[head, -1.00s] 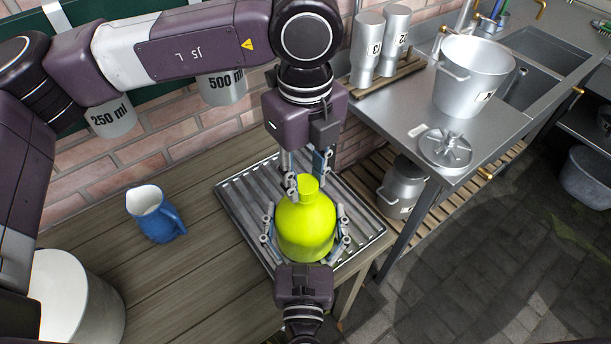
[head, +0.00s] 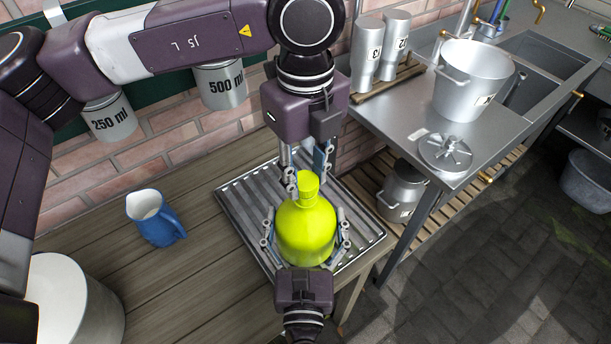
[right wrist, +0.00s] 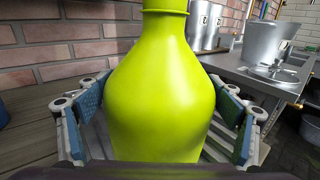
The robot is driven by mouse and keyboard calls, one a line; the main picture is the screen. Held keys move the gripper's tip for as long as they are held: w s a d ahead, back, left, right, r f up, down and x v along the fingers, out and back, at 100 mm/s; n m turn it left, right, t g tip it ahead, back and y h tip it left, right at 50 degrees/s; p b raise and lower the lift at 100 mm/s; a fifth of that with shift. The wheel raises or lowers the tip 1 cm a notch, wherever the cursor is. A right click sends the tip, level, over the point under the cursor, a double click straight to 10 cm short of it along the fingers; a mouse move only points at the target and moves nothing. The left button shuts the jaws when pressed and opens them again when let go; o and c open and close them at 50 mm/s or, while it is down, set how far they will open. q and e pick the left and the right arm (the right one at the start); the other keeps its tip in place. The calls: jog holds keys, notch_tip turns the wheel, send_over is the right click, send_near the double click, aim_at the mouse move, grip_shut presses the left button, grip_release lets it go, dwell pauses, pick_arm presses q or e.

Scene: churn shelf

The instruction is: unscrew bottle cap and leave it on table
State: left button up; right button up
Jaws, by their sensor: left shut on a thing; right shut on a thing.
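A yellow-green bottle (head: 306,232) stands upright on a ribbed metal tray (head: 240,199) on the wooden table. Its cap (head: 308,184) is the same colour, at the top of the neck. My left gripper (head: 308,172) comes down from above and is shut on the cap, with its fingers at the cap's sides. My right gripper (head: 305,240) comes from the near side and is shut around the bottle's body. In the right wrist view the bottle (right wrist: 160,95) fills the middle between the two fingers; the cap is out of that view.
A blue jug (head: 160,222) stands on the wooden table (head: 170,285) to the left, with a white-topped container (head: 70,300) at lower left. A metal counter on the right holds a pot (head: 470,80) and a lid (head: 445,152). Bare table lies left of the tray.

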aim_at(306, 180)
pick_arm(q)
jog(key=shift+r, duration=0.2)
jog(key=shift+r, duration=1.95)
pick_arm(e)
jog(key=o, duration=2.3)
jog(key=shift+c, duration=0.2)
